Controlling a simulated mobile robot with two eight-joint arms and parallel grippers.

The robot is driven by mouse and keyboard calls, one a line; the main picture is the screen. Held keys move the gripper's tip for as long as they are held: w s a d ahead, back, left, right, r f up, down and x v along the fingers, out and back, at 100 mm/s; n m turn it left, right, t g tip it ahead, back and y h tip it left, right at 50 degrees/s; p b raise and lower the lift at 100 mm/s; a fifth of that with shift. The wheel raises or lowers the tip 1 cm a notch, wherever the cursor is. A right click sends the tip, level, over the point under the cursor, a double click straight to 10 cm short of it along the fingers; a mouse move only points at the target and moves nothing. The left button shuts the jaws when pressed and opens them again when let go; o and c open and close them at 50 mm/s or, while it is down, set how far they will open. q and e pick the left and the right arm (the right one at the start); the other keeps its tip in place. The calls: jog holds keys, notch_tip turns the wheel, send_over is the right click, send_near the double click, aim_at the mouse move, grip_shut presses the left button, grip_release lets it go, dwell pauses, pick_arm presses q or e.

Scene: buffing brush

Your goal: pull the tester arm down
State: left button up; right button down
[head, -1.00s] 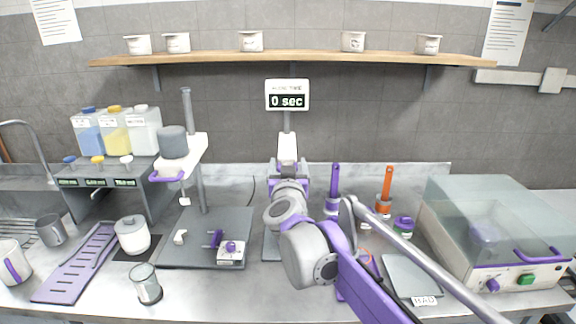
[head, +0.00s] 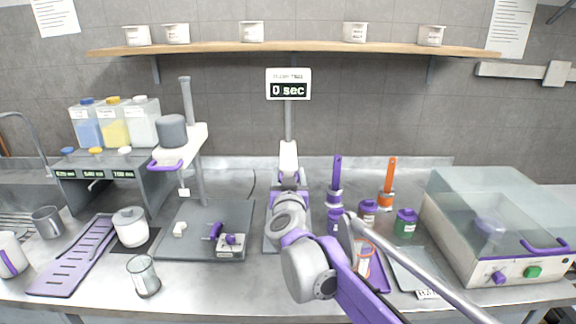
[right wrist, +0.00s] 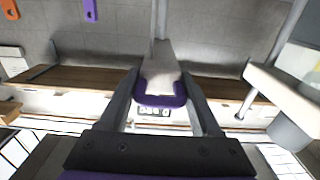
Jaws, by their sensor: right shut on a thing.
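The tester arm (head: 288,154) is a white arm on a thin upright pole under a sign reading 0 sec, in the middle of the head view. Its purple end (right wrist: 161,97) shows in the right wrist view between my fingers. My right gripper (head: 289,181) is shut on this end, and my own arm hides much of the tester's base. The right wrist view shows both fingers of the gripper (right wrist: 161,84) on either side of the purple end. My left gripper is not in view.
To the left stands another pole device (head: 198,140) with a grey weight and a purple handle. Purple and orange tools (head: 387,178) and small jars (head: 405,222) stand to the right of my arm, near a clear-lidded machine (head: 500,225). A shelf (head: 300,46) with cups runs above.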

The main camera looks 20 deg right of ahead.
pick_arm(q)
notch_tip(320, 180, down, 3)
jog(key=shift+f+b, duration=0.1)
jog(key=shift+b, duration=0.9)
pick_arm(e)
notch_tip(320, 180, down, 6)
jog(key=shift+f, duration=0.15)
jog(key=shift+d, duration=0.1)
jog(key=shift+c, duration=2.4)
grip_release()
jog(key=shift+o, duration=0.7)
jog(key=shift+d, duration=0.1)
jog(key=shift+s, duration=0.15)
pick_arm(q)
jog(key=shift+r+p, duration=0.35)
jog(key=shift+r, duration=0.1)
pick_arm(e)
jog(key=v, duration=1)
jog(key=shift+s, duration=0.35)
